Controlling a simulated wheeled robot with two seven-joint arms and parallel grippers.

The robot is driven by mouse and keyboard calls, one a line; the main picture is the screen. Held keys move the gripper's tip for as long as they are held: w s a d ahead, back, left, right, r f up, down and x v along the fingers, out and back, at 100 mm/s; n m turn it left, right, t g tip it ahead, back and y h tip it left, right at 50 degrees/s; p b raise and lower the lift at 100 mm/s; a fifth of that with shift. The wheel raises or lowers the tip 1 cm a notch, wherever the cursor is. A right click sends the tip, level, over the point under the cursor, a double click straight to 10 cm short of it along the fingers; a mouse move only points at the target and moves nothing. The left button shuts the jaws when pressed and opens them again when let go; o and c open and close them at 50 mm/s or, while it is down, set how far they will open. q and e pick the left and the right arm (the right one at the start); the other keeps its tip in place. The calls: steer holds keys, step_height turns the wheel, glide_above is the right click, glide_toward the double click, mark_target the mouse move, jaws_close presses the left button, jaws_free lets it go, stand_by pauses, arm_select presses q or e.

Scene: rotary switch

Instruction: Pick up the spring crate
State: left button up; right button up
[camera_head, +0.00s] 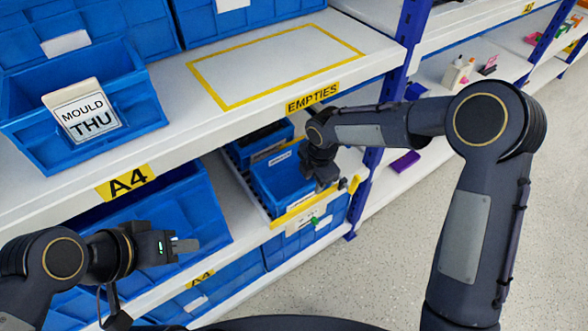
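Two small blue crates sit on the lower shelf inside a yellow-edged bay. The front crate (276,186) carries a white label whose print is too small to read, so I cannot tell for sure that it is the spring crate. The rear crate (246,150) is partly hidden behind it. My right gripper (325,184) reaches in from the right and points down at the front crate's right side. I cannot tell whether it touches the crate or how its fingers stand. My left gripper (186,246) is in front of the lower shelf, away from these crates, with its fingers seen edge-on.
An upper shelf (180,100) overhangs the bay, with a yellow-outlined empty area marked EMPTIES. A blue bin (85,135) labelled MOULD THU stands at its left. A larger blue bin (150,225) is below. A blue post (366,190) stands right of the bay. The floor (380,265) is clear.

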mark_target(305, 194)
steer(key=shift+w+a+f+n, duration=0.15)
steer(key=shift+w+a+f, duration=0.1)
steer(key=shift+f, duration=0.15)
steer(key=shift+w+a+f+n, duration=0.15)
steer(key=shift+a+f, duration=0.05)
steer(key=shift+f, duration=0.5)
steer(key=f, duration=0.4)
steer(key=a+f+b, duration=0.1)
steer(key=f, duration=0.1)
steer(key=shift+w+a+f, duration=0.1)
steer(key=shift+w+f, duration=0.15)
steer(key=shift+f, duration=0.15)
steer(key=shift+c, duration=0.3)
jaws_close()
steer(key=shift+r, duration=0.1)
